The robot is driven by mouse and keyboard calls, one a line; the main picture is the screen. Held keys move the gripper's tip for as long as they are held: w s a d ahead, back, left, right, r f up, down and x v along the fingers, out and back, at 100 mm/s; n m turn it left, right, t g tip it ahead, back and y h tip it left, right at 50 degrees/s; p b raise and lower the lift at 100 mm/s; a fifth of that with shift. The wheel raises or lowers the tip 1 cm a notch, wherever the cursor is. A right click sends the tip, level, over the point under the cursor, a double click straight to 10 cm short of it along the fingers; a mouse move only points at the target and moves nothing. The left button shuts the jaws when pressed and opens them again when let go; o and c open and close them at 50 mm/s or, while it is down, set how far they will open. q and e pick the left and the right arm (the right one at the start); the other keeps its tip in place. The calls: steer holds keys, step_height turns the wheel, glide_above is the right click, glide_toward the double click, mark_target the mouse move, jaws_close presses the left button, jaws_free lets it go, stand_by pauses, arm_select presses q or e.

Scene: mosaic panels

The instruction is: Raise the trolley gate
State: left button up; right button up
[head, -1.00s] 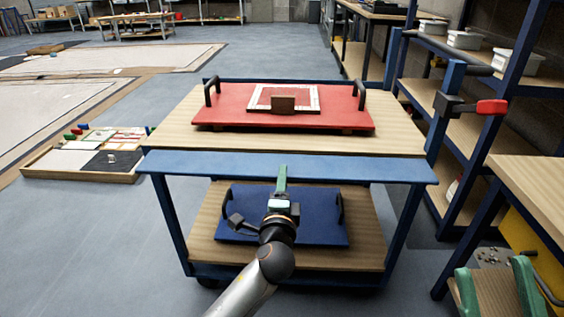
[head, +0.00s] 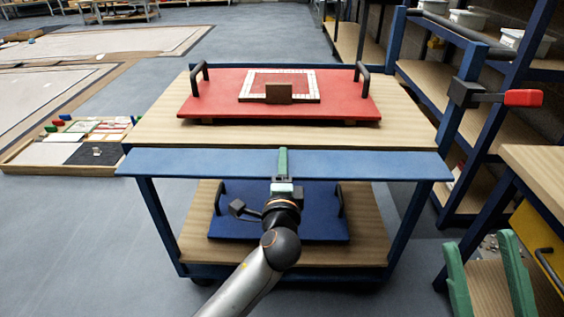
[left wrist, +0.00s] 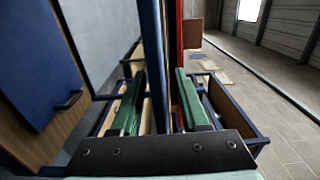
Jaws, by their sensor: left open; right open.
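The trolley (head: 160,122) stands ahead of me with a wooden top shelf. Its gate (head: 370,165), a long blue board, runs along the front edge and appears folded outward, nearly flat. My left gripper (head: 283,160) is at the middle of the gate, with one green finger showing over the board. In the left wrist view, the green fingers (left wrist: 158,78) are open on either side of the blue gate edge (left wrist: 154,45), with gaps that suggest no grip. Contact is hard to tell.
A red board (head: 215,95) with black handles and a mosaic frame lies on the top shelf. A blue board (head: 325,215) lies on the lower shelf. A red-tipped lever (head: 522,98) sits at the trolley's right.

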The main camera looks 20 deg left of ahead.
arm_select(q)
steer(key=shift+c, duration=0.3)
jaws_close()
stand_by(1.1)
